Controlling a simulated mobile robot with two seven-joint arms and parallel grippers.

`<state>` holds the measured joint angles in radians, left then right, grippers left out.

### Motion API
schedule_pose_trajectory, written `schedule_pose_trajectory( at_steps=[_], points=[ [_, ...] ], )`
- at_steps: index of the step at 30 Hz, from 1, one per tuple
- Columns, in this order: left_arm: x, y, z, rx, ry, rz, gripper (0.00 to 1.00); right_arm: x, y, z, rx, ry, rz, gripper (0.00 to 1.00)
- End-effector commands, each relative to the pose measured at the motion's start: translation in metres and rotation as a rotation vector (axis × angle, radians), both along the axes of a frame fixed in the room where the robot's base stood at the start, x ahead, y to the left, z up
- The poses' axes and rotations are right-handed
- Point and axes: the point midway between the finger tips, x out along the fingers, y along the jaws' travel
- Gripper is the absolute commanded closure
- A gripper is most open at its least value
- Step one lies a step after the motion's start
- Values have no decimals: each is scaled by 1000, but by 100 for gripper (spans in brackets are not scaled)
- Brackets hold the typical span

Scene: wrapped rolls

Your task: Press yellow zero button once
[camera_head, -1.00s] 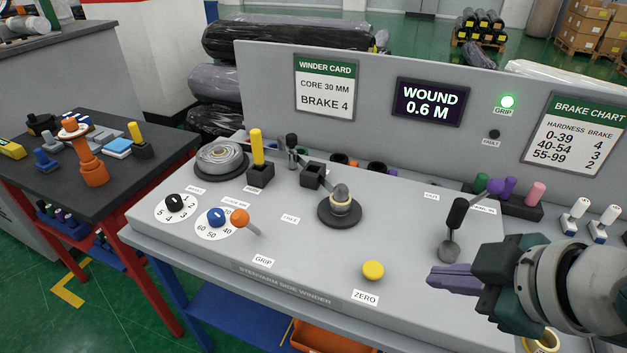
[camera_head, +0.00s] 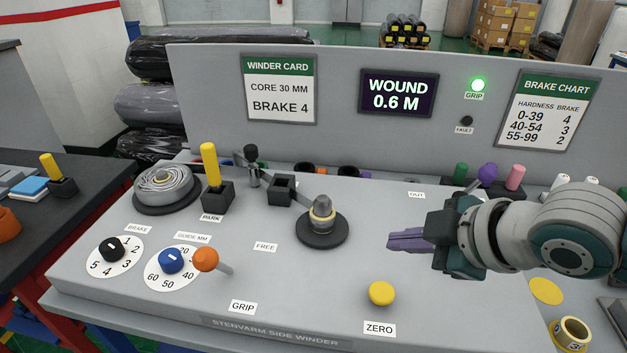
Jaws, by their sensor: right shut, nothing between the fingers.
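The yellow zero button (camera_head: 381,293) is a round knob near the front edge of the grey winder panel. Its white ZERO label (camera_head: 379,329) lies just in front of it. My right gripper (camera_head: 392,240) comes in from the right with its purple fingers shut and empty. The fingers point left and are above and behind the button in the picture, apart from it. The display (camera_head: 398,93) reads WOUND 0.6 M. My left gripper is out of view.
An orange-knobbed GRIP lever (camera_head: 206,259) and blue dial (camera_head: 171,260) stand left of the button. The spindle (camera_head: 321,222) is behind and left. The panel around the button is clear.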

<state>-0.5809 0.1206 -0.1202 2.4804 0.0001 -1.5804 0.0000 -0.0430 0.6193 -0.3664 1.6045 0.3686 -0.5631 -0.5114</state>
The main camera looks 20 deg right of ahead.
Motion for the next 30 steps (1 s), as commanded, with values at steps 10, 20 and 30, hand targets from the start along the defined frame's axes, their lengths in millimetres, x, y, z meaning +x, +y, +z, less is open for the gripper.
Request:
schedule_pose_trajectory(
  at_steps=[10, 20, 30],
  points=[
    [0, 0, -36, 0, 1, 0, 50, 0, 0, -35, 1, 0, -1, 100],
    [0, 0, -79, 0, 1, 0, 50, 0, 0, -78, 0, 1, -1, 100],
    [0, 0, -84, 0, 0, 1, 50, 0, 0, -87, 1, 0, 0, 100]
  ],
)
